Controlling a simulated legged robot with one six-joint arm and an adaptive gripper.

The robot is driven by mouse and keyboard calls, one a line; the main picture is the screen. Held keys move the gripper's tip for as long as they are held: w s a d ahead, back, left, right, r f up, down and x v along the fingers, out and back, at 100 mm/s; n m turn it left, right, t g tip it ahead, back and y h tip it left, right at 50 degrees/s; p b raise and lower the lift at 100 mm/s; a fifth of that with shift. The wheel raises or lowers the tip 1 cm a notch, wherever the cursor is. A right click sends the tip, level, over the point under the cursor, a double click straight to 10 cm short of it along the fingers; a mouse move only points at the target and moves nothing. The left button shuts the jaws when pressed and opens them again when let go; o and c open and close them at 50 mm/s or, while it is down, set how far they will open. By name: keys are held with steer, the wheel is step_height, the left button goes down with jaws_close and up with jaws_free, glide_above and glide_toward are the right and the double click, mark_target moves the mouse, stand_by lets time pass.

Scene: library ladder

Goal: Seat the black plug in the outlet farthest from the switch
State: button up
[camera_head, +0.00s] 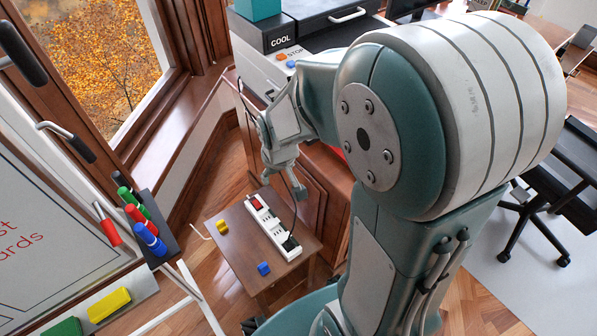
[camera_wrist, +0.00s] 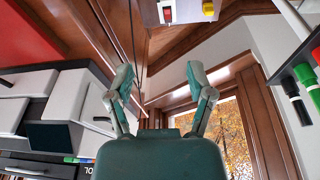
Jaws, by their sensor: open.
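A white power strip (camera_head: 268,228) lies on a small wooden table, with its red switch (camera_head: 257,204) at the far end. The black plug (camera_head: 291,243) is at the strip's near end, the end away from the switch. Its dark cord rises from it toward my gripper. I cannot tell how deep the plug sits. My gripper (camera_head: 284,179) is above the table, beyond the plug and apart from it. In the wrist view my gripper (camera_wrist: 159,75) has its fingers spread with nothing between them. The red switch (camera_wrist: 167,14) shows at the top there; the plug is not visible.
The small table (camera_head: 237,246) also holds a yellow block (camera_head: 222,227) left of the strip and a blue block (camera_head: 264,269) near the front. A marker holder (camera_head: 158,232) and whiteboard stand left. A wooden cabinet (camera_head: 322,192) is close behind on the right.

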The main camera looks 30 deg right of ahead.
steer(key=s+a+r+m+t, duration=0.1)
steer(key=s+r+t, duration=0.1)
steer(key=s+r, duration=1.2)
step_height(320, 180, up, 3)
steer(key=shift+a+t, duration=0.25)
steer(key=shift+t, duration=0.15)
